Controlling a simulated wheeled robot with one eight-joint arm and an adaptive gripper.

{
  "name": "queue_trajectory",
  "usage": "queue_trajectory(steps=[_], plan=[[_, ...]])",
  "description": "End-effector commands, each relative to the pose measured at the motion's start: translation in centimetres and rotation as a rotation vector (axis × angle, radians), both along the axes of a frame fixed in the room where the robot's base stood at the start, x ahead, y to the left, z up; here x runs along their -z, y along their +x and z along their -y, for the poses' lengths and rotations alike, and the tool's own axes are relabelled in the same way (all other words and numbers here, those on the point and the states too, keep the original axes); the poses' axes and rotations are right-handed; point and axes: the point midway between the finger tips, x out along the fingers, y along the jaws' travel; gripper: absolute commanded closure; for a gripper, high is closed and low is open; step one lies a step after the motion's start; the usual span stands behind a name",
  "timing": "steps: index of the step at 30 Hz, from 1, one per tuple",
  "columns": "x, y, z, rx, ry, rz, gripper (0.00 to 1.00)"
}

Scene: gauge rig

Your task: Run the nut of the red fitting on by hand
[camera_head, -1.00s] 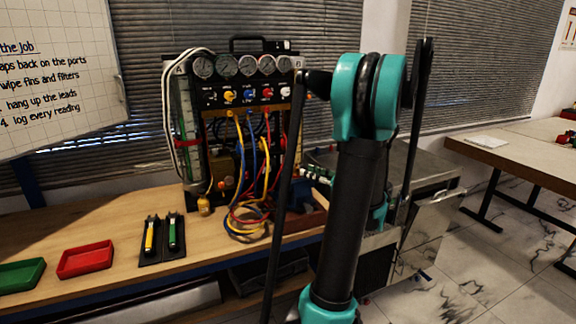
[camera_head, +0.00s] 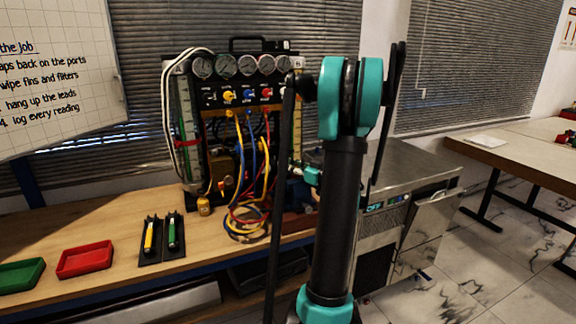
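The gauge rig (camera_head: 247,90) stands upright on the wooden bench, with a row of round gauges along its top and coloured knobs below. Yellow, blue and red hoses (camera_head: 252,165) hang from its front and coil on the bench. A red knob (camera_head: 266,93) shows on the panel, but I cannot make out the red fitting or its nut among the hoses and behind my arm. My black and teal arm stands in front of the rig's right side. A teal part of it shows near the rig's right edge. My gripper's fingers cannot be made out.
A red tray (camera_head: 85,260) and a green tray (camera_head: 20,273) lie at the bench's left. A grey metal cabinet (camera_head: 400,165) stands right of the bench.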

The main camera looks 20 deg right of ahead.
Motion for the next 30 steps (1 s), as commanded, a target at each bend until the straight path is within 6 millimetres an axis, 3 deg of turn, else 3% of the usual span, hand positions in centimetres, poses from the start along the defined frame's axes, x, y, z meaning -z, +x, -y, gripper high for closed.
queue_trajectory(steps=[1, 8, 22, 30], plan=[[0.0, -0.01, 0.0, 0.0, 0.0, 0.0, 0.74], [0.0, -0.02, 0.01, 0.0, 0.0, 0.0, 1.0], [0.01, -0.03, 0.01, 0.012, 0.0, 0.0, 1.0], [0.0, 0.1, 0.28, 0.124, 0.0, 0.0, 1.0]])
